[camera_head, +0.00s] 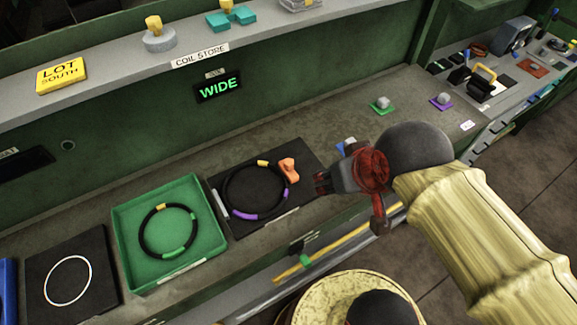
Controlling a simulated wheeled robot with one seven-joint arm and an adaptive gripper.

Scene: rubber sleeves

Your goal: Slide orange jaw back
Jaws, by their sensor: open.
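The orange jaw (288,170) sits on the black plate (305,155), at the upper right edge of a black ring (228,190) with yellow and purple sections. It touches or nearly touches the ring; I cannot tell which. My gripper (320,183) is just right of the orange jaw, pointing left, apart from it. Its fingers are small and dark here, and it is open with nothing seen between them. My arm hides the bench to the right of the plate.
A green tray (121,235) holding another black ring stands left of the plate. Further left is a dark plate with a white circle (68,281). A lit WIDE sign (218,88) is on the back wall. Green and purple pads with knobs (382,104) lie at the back right.

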